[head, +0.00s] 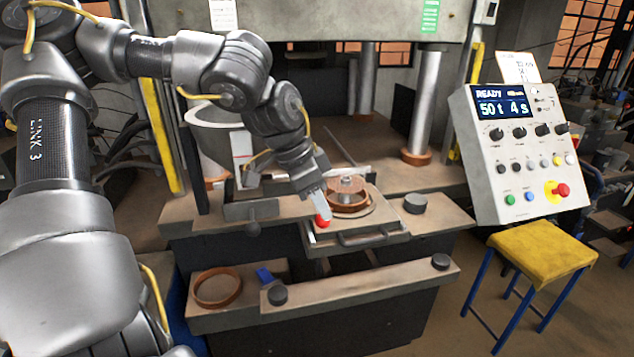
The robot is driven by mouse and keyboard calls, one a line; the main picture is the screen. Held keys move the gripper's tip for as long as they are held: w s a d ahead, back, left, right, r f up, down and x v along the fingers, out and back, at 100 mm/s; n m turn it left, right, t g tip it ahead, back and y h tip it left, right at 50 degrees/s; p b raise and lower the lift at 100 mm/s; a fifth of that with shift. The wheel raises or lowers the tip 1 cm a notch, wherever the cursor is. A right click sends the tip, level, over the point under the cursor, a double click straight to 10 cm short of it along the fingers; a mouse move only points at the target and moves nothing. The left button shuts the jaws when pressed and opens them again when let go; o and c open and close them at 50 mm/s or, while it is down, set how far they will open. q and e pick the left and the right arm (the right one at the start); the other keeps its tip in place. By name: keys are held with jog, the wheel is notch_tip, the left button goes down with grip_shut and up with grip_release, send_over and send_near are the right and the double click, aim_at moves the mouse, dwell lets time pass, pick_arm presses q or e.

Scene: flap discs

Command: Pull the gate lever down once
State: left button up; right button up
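A red knob (322,220), which looks like the end of a lever, shows at the left front of the press's sliding tray (372,238). My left gripper (317,208) points down with its fingertips right at the knob and partly covers it. I cannot tell whether the fingers touch it or how far apart they are. My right gripper is not in view.
A copper-coloured ring mould (350,200) sits on the tray. A control panel (525,150) reading READY stands at right, above a yellow stool (542,252).

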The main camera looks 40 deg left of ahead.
pick_arm(q)
jog(key=shift+r+p, duration=1.75)
jog(key=shift+r, duration=1.6)
